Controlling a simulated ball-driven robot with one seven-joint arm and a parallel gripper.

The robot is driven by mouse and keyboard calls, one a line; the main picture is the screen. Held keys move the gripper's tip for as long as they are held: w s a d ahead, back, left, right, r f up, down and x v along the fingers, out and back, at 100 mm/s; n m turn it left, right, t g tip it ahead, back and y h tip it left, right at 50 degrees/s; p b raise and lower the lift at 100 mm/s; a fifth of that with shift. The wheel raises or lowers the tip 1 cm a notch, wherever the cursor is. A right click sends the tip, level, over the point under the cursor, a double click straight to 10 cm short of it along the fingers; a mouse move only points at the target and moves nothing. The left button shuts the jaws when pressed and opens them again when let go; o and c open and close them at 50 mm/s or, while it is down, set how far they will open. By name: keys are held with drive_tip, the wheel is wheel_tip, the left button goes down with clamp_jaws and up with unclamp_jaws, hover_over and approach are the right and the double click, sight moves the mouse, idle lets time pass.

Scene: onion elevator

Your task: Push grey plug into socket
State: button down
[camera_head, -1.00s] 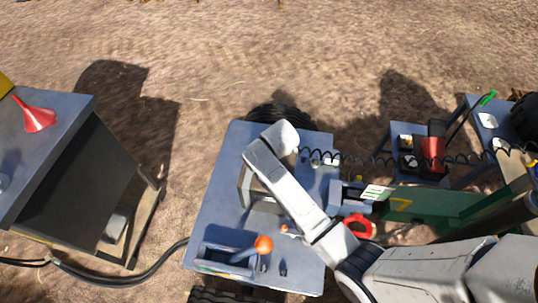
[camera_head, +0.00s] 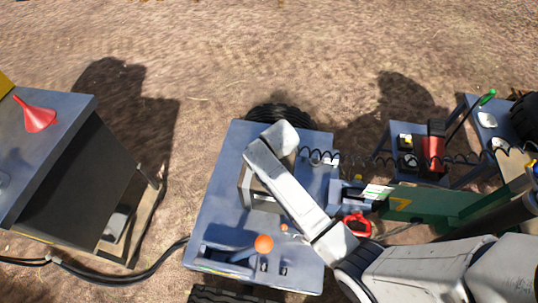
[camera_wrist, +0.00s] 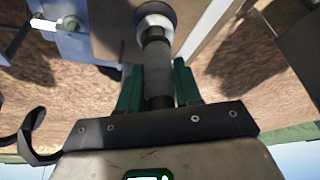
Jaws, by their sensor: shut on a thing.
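In the wrist view my gripper (camera_wrist: 157,78) has its two green fingers shut on the grey plug (camera_wrist: 156,60), a cylinder with a darker band. The plug's far end meets or overlaps the round socket (camera_wrist: 168,10), which has a dark rim and a pale inner ring. I cannot tell how deep the plug sits. In the head view my arm reaches over the blue-grey table and hides the plug; my gripper cannot be made out clearly there.
The blue-grey table (camera_head: 215,215) carries an orange ball-topped lever (camera_head: 264,243) at its near edge. A red funnel (camera_head: 36,116) lies on the left bench.

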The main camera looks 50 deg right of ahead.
drive_tip(key=shift+f+b, duration=0.4)
drive_tip(key=shift+f, duration=0.3)
drive_tip(key=c, duration=0.7)
unclamp_jaws()
drive_tip(key=shift+o, duration=0.5)
drive_tip(key=o, duration=0.3)
drive_tip(key=shift+r, duration=0.15)
wheel_tip(320, 180, up, 7)
drive_tip(key=p, duration=0.7)
